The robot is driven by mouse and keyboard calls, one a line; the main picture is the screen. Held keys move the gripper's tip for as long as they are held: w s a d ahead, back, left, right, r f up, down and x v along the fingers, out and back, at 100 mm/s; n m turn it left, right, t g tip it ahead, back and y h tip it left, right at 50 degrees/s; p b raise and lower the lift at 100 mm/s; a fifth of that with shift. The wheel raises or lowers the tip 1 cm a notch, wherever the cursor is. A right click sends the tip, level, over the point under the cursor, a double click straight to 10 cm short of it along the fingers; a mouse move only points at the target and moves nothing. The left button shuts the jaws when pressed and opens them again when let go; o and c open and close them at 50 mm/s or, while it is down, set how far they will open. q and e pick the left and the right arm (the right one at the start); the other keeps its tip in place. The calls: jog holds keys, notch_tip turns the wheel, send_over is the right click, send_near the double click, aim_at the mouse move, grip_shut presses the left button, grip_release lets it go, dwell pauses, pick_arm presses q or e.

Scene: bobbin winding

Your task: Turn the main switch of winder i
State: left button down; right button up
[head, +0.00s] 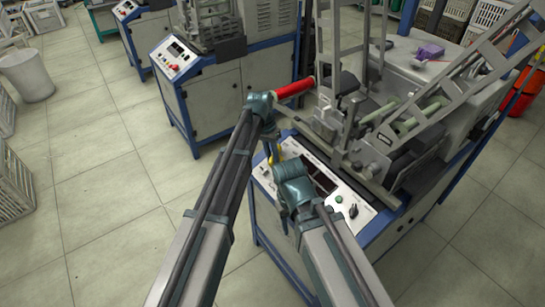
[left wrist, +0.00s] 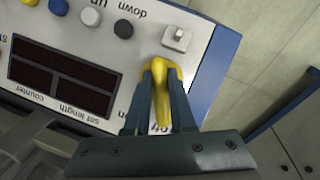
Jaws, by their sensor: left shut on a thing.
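My left gripper (left wrist: 160,100) is shut on a yellow switch handle (left wrist: 162,85) near the edge of a white control panel (left wrist: 134,58). Its two fingers lie on either side of the handle. In the head view this panel (head: 358,215) is on the front of the nearest winder, and a bit of yellow (head: 275,155) shows below my left wrist. The left fingertips are hard to make out there. My right arm reaches over the panel's near side, and its fingers cannot be made out.
The panel has dark displays (left wrist: 62,75), a grey button (left wrist: 90,17), a black button (left wrist: 123,28) and a small toggle (left wrist: 178,38). A red cylinder (head: 296,87) sticks out beside my left wrist. Another winder (head: 205,85) stands behind.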

pick_arm(q)
jog(key=shift+n, duration=0.5)
jog(key=c, duration=0.8)
grip_release()
jog(key=shift+o, duration=0.2)
jog(key=shift+r, duration=0.1)
notch_tip(320, 180, up, 13)
jog(key=w+a+p, duration=0.1)
jog(key=a+p, duration=0.1)
jog(key=p, duration=1.1)
jog(key=shift+w+a+r, duration=0.15)
jog(key=shift+a, duration=0.2)
